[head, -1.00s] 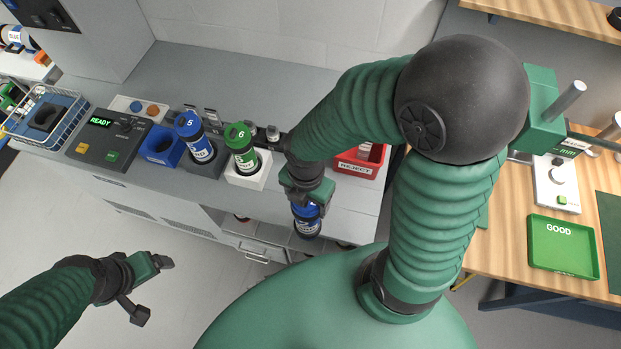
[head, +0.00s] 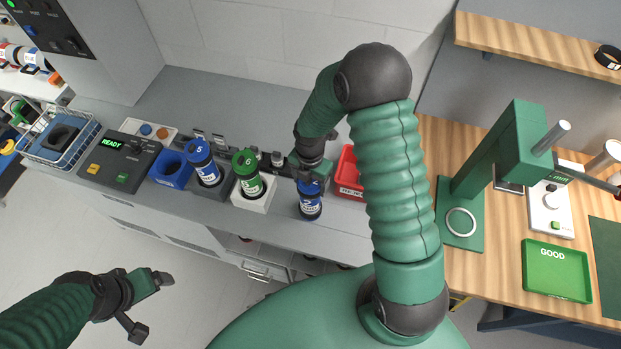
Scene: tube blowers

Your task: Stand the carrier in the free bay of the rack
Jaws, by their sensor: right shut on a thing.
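A carrier (head: 310,206) with a blue top, dark body and white label is upright in my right gripper (head: 309,183), which is shut on it near its top. It is at the counter's front edge, right of the green-topped carrier 6 (head: 247,181) in a white block. Whether its base touches anything is unclear. The blue carrier 5 (head: 204,168) stands in a dark grey block. A blue holder (head: 170,168) left of it has an empty opening. I cannot tell which structure is the rack. My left gripper (head: 153,306) is open and empty, over the floor at lower left.
A red reject bin (head: 349,187) is partly hidden behind my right arm. A control box (head: 120,160) reads READY; a wire basket (head: 60,142) stands left of it. At right, a wooden bench holds a green press (head: 500,150) and a GOOD tray (head: 556,270).

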